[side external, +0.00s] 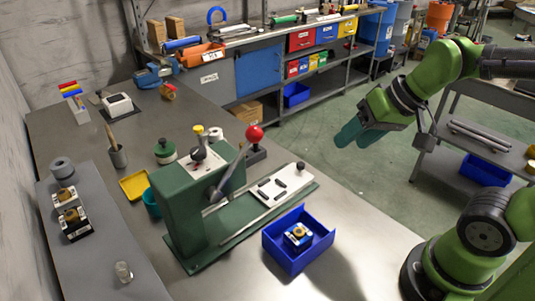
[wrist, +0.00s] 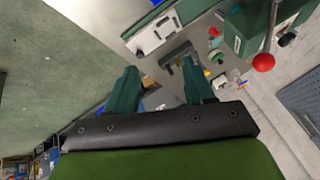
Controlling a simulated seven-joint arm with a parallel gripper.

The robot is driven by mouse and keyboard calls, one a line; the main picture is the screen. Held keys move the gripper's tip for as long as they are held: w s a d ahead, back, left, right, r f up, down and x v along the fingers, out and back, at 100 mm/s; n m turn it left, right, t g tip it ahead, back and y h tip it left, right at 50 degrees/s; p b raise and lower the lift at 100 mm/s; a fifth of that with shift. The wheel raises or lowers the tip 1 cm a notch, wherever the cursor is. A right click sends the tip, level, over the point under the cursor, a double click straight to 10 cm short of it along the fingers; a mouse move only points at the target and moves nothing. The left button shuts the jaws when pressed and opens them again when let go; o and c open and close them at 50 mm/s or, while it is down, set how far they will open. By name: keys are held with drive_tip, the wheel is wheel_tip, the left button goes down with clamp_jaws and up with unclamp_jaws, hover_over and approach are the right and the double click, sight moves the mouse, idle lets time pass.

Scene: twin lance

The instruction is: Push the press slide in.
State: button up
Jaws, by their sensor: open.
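The green press (side external: 205,195) stands on the metal bench, with a lever ending in a red ball (side external: 254,133). The press slide (side external: 282,184) is a pale plate with dark slots and a black knob (side external: 300,166). It lies on the green base, extended out to the right of the press body. In the wrist view the slide (wrist: 155,36) shows at the top, beyond the fingers. My gripper (side external: 357,135) is open and empty, in the air to the right of the slide and apart from it. Its two green fingers (wrist: 162,88) are spread in the wrist view.
A blue bin (side external: 272,252) holding a small blue and yellow part stands in front of the slide. A yellow tray (side external: 134,185), a teal cup and a green pot are left of the press. Shelves line the back. The bench's right corner is clear.

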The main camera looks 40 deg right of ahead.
drive_tip(key=w+d+f+n+g, duration=0.1)
drive_tip(key=w+d+n+g, duration=0.15)
drive_tip(key=w, duration=0.55)
drive_tip(key=n+g+h, duration=0.2)
drive_tip(key=n+g, duration=0.2)
drive_tip(key=n, duration=0.7)
hover_over(301, 164)
wheel_tip(301, 164, down, 3)
drive_tip(key=shift+t, duration=0.25)
wheel_tip(301, 164, down, 16)
drive_tip(key=shift+r, duration=0.15)
clamp_jaws()
